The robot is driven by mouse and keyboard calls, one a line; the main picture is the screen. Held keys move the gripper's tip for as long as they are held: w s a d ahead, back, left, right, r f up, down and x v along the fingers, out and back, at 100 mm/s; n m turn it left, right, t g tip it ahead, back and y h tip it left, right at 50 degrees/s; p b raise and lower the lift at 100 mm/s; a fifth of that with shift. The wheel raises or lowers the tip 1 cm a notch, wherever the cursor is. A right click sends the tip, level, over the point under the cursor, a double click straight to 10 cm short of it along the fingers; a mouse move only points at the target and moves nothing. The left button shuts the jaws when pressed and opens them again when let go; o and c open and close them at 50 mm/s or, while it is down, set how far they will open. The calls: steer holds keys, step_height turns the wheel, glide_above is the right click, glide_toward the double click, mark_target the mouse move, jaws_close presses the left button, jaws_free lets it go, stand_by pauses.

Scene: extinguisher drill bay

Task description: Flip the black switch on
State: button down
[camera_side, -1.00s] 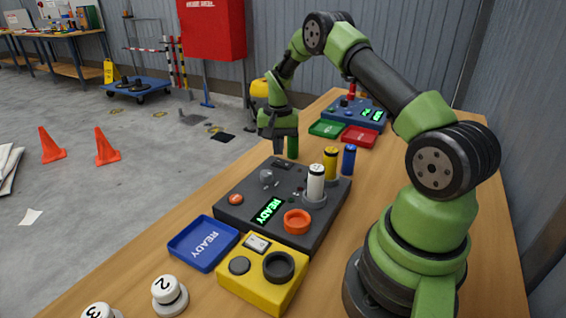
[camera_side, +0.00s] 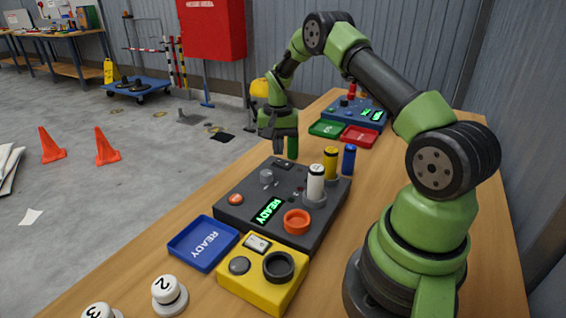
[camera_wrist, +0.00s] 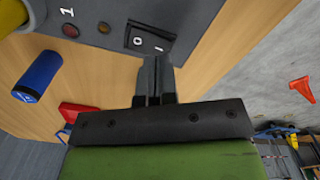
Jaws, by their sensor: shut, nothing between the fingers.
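The black rocker switch (camera_wrist: 150,37), marked 0 and I, is set in the edge area of a dark grey panel (camera_wrist: 95,12) in the wrist view. In the side view the switch (camera_side: 284,163) is at the panel's far end. Which side of the rocker is pressed in, I cannot tell. My gripper (camera_wrist: 155,62) is shut and empty, its fingertips close beside the I end of the switch in the wrist view. In the side view my gripper (camera_side: 279,151) hangs pointing down just above the far end of the panel; contact cannot be told.
The panel carries a lit READY display (camera_side: 269,211), an orange ring (camera_side: 297,222) and a white cylinder (camera_side: 316,183). A yellow box (camera_side: 262,290) and blue tray (camera_side: 203,243) lie in front.

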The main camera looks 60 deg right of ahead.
mark_target(278, 161)
steer(key=shift+f, duration=1.3)
stand_by(0.5)
steer(key=shift+r, duration=3.55)
steer(key=s+a+r+n+t, duration=0.2)
steer(key=s+a+r, duration=0.1)
steer(key=a+r, duration=0.5)
steer(key=s+a+r+n+t, duration=0.2)
steer(key=a+r, duration=0.4)
steer(key=r, duration=0.4)
steer(key=s+a+r+n+t+y, duration=0.1)
steer(key=s+a+n, duration=0.1)
steer(key=s+a, duration=0.3)
steer(key=s+a+n+t+y, duration=0.1)
steer(key=s+a, duration=0.3)
steer(key=s, duration=0.6)
steer(key=shift+s+a+r+n+t, duration=0.25)
steer(key=shift+a+r+n+t, duration=0.15)
steer(key=shift+n+t, duration=0.15)
